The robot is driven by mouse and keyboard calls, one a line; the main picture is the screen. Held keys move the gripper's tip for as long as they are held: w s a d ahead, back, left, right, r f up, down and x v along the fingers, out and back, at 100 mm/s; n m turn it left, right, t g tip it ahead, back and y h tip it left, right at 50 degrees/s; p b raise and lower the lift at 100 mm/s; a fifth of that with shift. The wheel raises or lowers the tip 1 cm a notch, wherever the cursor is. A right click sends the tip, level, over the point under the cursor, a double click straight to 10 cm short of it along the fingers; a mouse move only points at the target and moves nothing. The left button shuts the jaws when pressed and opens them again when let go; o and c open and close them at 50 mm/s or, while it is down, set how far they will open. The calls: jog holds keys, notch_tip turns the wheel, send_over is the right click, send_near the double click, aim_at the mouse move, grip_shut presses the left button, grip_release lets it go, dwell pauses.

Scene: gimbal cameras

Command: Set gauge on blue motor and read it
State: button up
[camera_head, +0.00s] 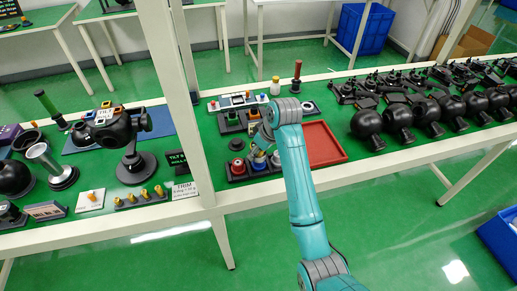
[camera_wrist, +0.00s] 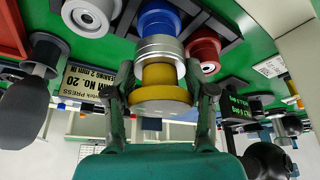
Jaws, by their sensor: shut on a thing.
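My gripper (camera_wrist: 160,74) is shut on the gauge (camera_wrist: 163,92), a round piece with a yellow band and a pale disc, seen in the wrist view between my two dark fingers. Silver rings (camera_wrist: 159,47) lie just beyond the yellow band. The blue motor (camera_wrist: 159,16) is directly in line past these rings; whether the gauge touches it I cannot tell. In the head view the blue motor (camera_head: 276,158) shows beside my gripper (camera_head: 263,142), low over the motor rack. The gauge's reading is not visible.
A red motor (camera_wrist: 204,48) and a white round one (camera_wrist: 92,14) flank the blue motor closely. A sign (camera_wrist: 92,84) stands near. A red tray (camera_head: 322,143) lies right of my arm. A white post (camera_head: 172,90) rises to the left.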

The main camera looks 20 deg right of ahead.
jog(key=shift+f, duration=0.7)
jog(key=o, duration=1.4)
jog(key=v, duration=0.7)
jog(key=shift+r, duration=0.2)
jog(key=shift+s+d, duration=0.1)
